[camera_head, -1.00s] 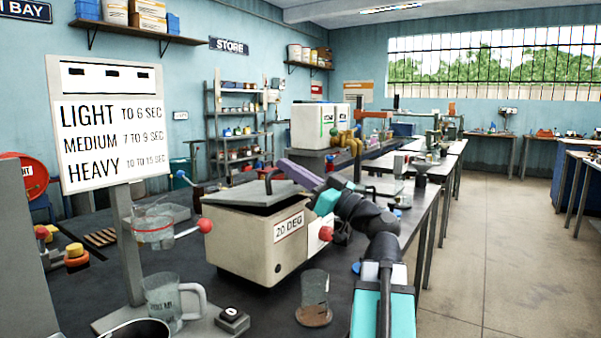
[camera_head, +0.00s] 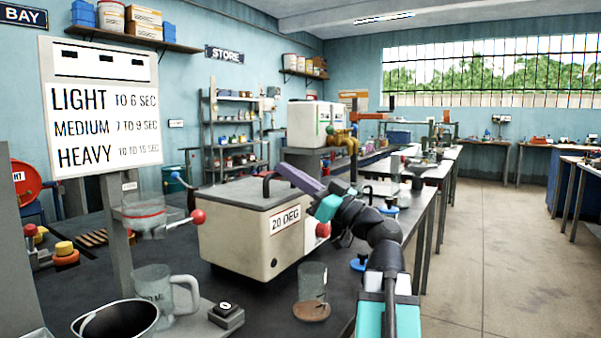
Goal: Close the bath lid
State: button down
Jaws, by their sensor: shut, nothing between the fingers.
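The bath (camera_head: 232,243) is a cream box labelled "20 DEG" on the dark bench, in the middle of the view. Its grey lid (camera_head: 228,196) lies flat over the top, with no clear gap visible along the near edge. A dark arched handle (camera_head: 266,182) stands up on the lid. My gripper (camera_head: 284,172), at the end of the purple part of my arm, is shut and empty above the lid's right side, close to the handle. I cannot tell whether it touches the handle or lid. My arm hides the lid's right rear corner.
Left of the bath stand a flow cup (camera_head: 146,215) on a stand, a glass jug (camera_head: 160,290), a dark pot (camera_head: 115,322) and a timer (camera_head: 226,312). A glass beaker (camera_head: 312,286) stands in front. The floor at right is clear.

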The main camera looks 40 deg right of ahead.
jog(key=shift+w+a+f, duration=0.1)
jog(key=shift+f, duration=0.35)
jog(key=shift+r, duration=0.1)
notch_tip(320, 180, up, 5)
jog(key=s, duration=0.1)
jog(key=f+v, duration=0.1)
jog(key=v, duration=0.9)
jog(key=shift+w+f, duration=0.2)
jog(key=shift+w, duration=0.05)
jog(key=shift+s, duration=0.15)
